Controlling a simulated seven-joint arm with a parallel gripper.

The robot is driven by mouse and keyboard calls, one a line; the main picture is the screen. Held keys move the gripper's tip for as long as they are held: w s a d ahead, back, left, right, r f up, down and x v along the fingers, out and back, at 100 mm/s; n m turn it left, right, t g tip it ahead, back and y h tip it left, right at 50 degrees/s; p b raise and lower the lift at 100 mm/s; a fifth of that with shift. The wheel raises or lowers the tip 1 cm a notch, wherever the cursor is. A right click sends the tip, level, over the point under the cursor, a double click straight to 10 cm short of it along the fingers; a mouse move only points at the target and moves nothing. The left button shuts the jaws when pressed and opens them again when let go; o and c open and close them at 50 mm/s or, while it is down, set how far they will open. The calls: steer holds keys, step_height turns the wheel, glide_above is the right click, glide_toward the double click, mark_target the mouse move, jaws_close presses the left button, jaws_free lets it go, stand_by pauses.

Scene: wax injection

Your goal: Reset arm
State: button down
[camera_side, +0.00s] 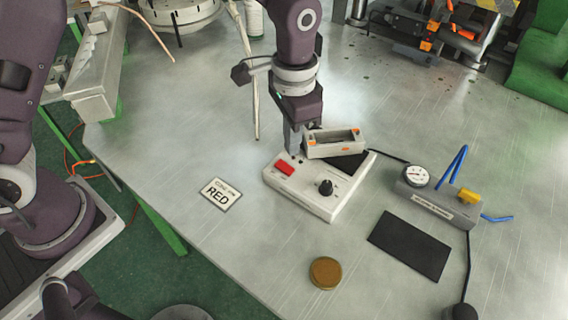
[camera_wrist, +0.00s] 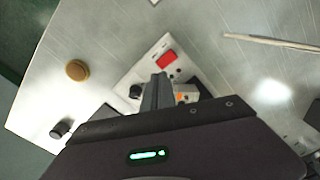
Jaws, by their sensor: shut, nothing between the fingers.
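My gripper (camera_side: 294,150) points down over the back left part of the white control box (camera_side: 318,204), and its fingers are closed together with nothing between them. In the wrist view my gripper (camera_wrist: 162,78) shows as narrow grey fingers over the same box (camera_wrist: 137,68). The box carries a red switch (camera_side: 284,167) and a black knob (camera_side: 326,187). The fingertips are close to the box top, behind the red switch; I cannot tell whether they touch it. A grey frame-shaped part with orange ends (camera_side: 334,143) sits at the back of the box, just right of my fingers.
A brown round disc (camera_side: 325,272) and a black mat (camera_side: 410,246) lie in front. A gauge unit with blue tubes (camera_side: 435,206) stands right. A thin stick (camera_side: 255,95) lies behind. The table's left front is clear.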

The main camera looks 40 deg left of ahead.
steer(key=shift+r, duration=0.4)
steer(key=s+a+r+n+t, duration=0.1)
steer(key=s+a+r, duration=0.25)
steer(key=r, duration=0.25)
steer(key=s+a+r+n+t, duration=0.1)
steer(key=s+a+r, duration=0.1)
steer(key=a+r, duration=0.3)
steer(key=s+a+r+n+t, duration=0.1)
steer(key=s+a+r+n, duration=0.1)
steer(key=s, duration=0.6)
steer(key=s+a+r+n+t, duration=0.2)
steer(key=s+a, duration=0.3)
steer(key=s, duration=0.3)
steer(key=shift+s+r+t, duration=0.3)
steer(key=shift+s+r, duration=0.1)
steer(key=shift+r, duration=0.15)
